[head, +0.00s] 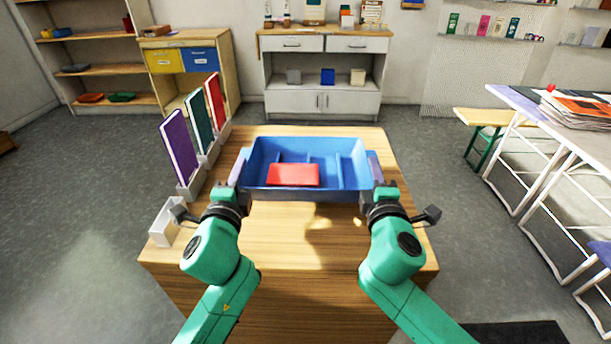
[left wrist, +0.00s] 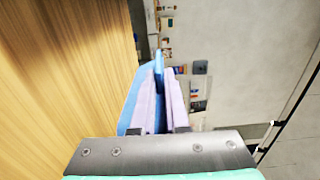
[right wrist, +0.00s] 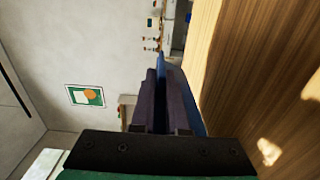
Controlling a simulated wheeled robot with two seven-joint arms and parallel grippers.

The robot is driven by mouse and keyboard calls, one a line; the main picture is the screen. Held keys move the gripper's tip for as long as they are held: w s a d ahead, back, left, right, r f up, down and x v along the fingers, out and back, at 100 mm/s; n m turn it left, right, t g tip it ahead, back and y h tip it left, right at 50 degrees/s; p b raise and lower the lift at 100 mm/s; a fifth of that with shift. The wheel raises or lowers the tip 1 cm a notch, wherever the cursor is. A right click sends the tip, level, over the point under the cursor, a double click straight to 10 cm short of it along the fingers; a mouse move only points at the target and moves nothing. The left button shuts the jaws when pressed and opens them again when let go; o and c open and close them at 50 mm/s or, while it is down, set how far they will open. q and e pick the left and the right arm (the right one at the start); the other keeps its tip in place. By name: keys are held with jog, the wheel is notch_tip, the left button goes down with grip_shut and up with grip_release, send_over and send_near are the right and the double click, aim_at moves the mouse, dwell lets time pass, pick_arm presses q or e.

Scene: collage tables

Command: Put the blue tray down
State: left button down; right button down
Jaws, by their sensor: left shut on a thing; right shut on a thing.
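The blue tray (head: 348,155) is level in front of me, over the wooden table. It has inner dividers, and a red flat block (head: 293,174) lies in it. My left gripper (head: 238,170) is shut on the tray's left wall. My right gripper (head: 374,168) is shut on its right wall. In the left wrist view the tray wall (left wrist: 130,96) shows at the fingers (left wrist: 158,100). In the right wrist view the tray (right wrist: 161,64) shows between the fingers (right wrist: 160,100). I cannot tell for sure whether its underside touches the table.
The wooden table (head: 290,228) has clear room in front of the tray. A rack (head: 213,150) with purple, green and red upright boards stands close on the left. A small white holder (head: 166,224) sits at the left front edge. Shelves and cabinets stand behind.

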pick_arm(q)
jog(key=shift+d, duration=0.1)
pick_arm(e)
jog(key=shift+d, duration=0.1)
pick_arm(q)
jog(key=shift+f, duration=0.1)
pick_arm(e)
jog(key=shift+f, duration=0.15)
